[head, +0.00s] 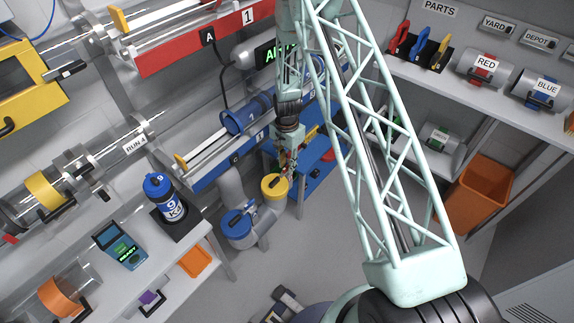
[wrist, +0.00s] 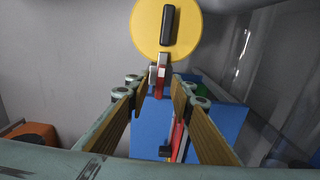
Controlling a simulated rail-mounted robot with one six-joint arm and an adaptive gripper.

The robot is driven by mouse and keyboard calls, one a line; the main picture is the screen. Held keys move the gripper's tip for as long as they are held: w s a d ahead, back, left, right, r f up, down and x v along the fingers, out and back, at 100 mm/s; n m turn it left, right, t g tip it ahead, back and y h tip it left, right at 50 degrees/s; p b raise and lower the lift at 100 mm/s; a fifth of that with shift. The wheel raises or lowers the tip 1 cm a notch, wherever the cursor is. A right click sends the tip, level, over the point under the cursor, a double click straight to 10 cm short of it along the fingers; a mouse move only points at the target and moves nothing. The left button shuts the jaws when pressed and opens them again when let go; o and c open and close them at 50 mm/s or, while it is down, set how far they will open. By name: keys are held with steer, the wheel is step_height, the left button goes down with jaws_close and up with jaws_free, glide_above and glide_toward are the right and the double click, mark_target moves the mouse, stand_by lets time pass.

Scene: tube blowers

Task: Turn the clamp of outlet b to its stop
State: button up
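A round yellow lid (head: 275,187) with a black handle sits on a grey pipe end at the middle of the head view. It also shows at the top of the wrist view (wrist: 166,28). A small grey and red clamp piece (wrist: 159,75) sits at the lid's lower edge. I cannot read an outlet letter on it. My gripper (wrist: 161,88) is open, its brown-padded fingers apart on either side of the clamp piece. I cannot tell whether either pad touches it. In the head view my gripper (head: 286,160) is just above the yellow lid.
A blue-lidded pipe end (head: 237,223) stands left of the yellow lid. A blue table (head: 312,172) is close behind my gripper. A bench with a blue bottle (head: 165,195) is at left; an orange bin (head: 475,192) is at right.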

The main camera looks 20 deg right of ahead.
steer(key=shift+r, duration=0.15)
step_height(320, 180, up, 12)
stand_by(1.2)
stand_by(0.9)
step_height(320, 180, up, 24)
steer(key=n+t, duration=0.1)
steer(key=n, duration=0.2)
glide_above(287, 166)
steer(key=s+a, duration=0.2)
steer(key=s, duration=0.3)
steer(key=s+a+r+n+t, duration=0.1)
steer(key=s+r, duration=0.4)
steer(key=r, duration=0.3)
steer(key=s+a+r+n, duration=0.1)
steer(key=s+r+n, duration=0.1)
steer(key=s+r, duration=0.45)
steer(key=s+a+r+n, duration=0.2)
steer(key=s+r+n, duration=0.1)
steer(key=s+r, duration=1.05)
steer(key=s+r+n+t, duration=0.2)
steer(key=s+r+n, duration=0.1)
steer(key=s, duration=1.6)
steer(key=shift+s+a, duration=0.15)
steer(key=shift+a, duration=0.3)
